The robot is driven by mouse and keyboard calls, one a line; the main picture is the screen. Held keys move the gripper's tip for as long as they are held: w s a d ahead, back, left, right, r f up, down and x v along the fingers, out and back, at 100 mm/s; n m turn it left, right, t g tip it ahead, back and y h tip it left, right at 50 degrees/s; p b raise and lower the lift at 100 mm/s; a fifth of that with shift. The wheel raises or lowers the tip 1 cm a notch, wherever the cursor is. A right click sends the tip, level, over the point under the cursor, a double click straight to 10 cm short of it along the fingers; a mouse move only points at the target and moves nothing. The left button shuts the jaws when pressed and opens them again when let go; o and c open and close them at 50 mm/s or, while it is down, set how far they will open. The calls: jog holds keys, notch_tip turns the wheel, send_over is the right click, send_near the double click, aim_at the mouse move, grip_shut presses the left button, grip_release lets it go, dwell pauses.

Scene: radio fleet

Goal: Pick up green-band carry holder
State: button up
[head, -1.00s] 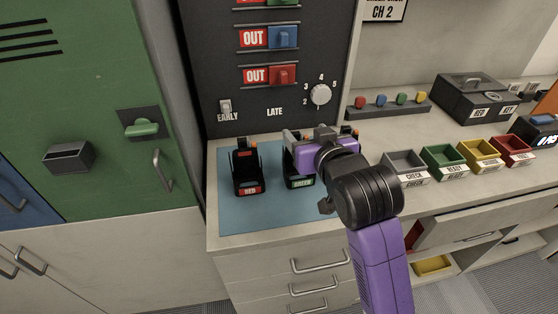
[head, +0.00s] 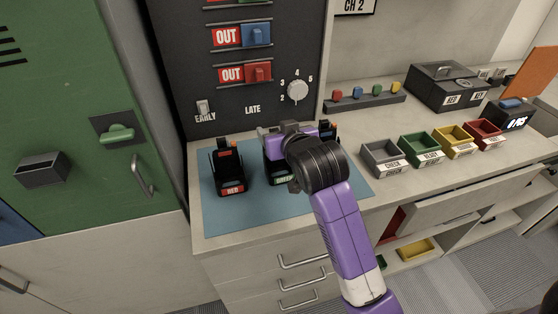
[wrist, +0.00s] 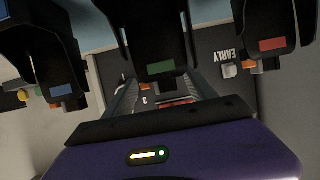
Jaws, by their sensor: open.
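The green-band carry holder (head: 273,174) stands on the blue mat (head: 225,217), between the red-band holder (head: 229,168) and the blue-band holder (head: 327,130). My purple gripper and wrist hide much of it in the head view; its lower front with the GREEN label shows. In the wrist view the green-band holder (wrist: 160,35) is dark with a green patch, in the middle above my gripper (wrist: 162,78). My gripper is open, with one finger toward each side of this holder. I cannot tell whether they touch it. The red-band (wrist: 270,25) and blue-band (wrist: 62,70) holders flank it.
A dark panel (head: 250,110) with OUT switches and a dial rises behind the mat. Grey (head: 385,158), green, yellow and red bins stand on the counter to the right. A green locker (head: 80,90) is on the left. The mat's front is clear.

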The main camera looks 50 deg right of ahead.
grip_shut()
dwell(0.5)
